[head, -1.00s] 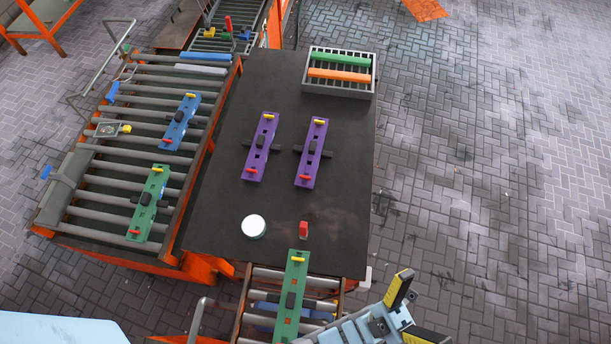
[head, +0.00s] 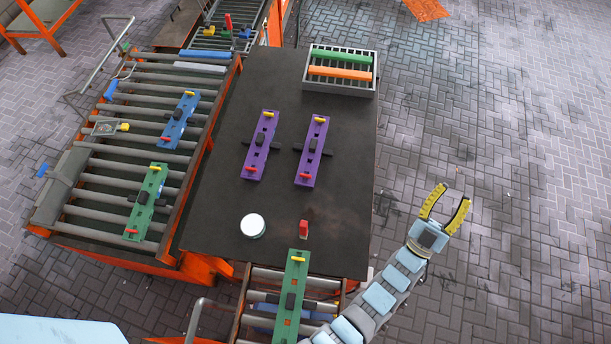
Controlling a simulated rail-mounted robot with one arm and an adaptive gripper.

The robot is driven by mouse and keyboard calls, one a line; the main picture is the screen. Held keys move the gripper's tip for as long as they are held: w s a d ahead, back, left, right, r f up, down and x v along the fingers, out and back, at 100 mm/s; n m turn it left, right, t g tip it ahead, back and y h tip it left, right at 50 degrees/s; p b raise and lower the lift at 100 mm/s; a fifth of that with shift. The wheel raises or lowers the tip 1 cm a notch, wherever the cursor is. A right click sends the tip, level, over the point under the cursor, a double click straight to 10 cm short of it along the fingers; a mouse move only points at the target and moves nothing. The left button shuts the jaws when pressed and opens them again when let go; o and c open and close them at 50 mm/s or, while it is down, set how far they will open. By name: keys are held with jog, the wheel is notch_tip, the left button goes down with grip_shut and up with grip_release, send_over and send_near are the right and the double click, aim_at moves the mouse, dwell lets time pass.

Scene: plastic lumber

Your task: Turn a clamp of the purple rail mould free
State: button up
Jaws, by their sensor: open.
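Two purple rail moulds lie side by side on the dark table, the left one (head: 256,160) and the right one (head: 307,168). Each has a yellow clamp at its far end, as on the left mould (head: 268,114) and the right mould (head: 319,119). Each also has a red clamp at its near end, on the left mould (head: 251,169) and the right mould (head: 304,175). A dark block crosses the middle of each. My gripper (head: 447,193) is open and empty over the floor, right of the table and apart from both moulds.
A grey rack (head: 341,88) with a green and an orange bar stands at the table's far right. A white round tub (head: 252,226) and a small red object (head: 304,229) stand near the front. A green mould (head: 290,300) lies beyond the front edge. Blue (head: 180,120) and green (head: 146,205) moulds lie on the left roller conveyor (head: 110,180).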

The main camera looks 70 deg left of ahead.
jog(key=w+a+f+m+g+h+b, duration=0.2)
jog(key=w+a+f+g+h, duration=0.1)
jog(key=w+a, duration=0.85)
jog(key=w+a+f+m+g+h+b, duration=0.2)
jog(key=w+a+f+m+g+h, duration=0.15)
jog(key=w+a, duration=0.8)
jog(key=m+g+h+b, duration=0.6)
jog(key=m+g+h, duration=0.3)
jog(key=g, duration=0.7)
send_over(305, 175)
notch_tip(305, 175, down, 12)
jog(key=y, duration=0.1)
jog(key=shift+m, duration=0.35)
notch_tip(305, 175, down, 18)
jog(key=b, duration=0.3)
jog(key=shift+w+r+b, duration=0.1)
jog(key=shift+r+b, duration=0.15)
jog(key=shift+b, duration=0.05)
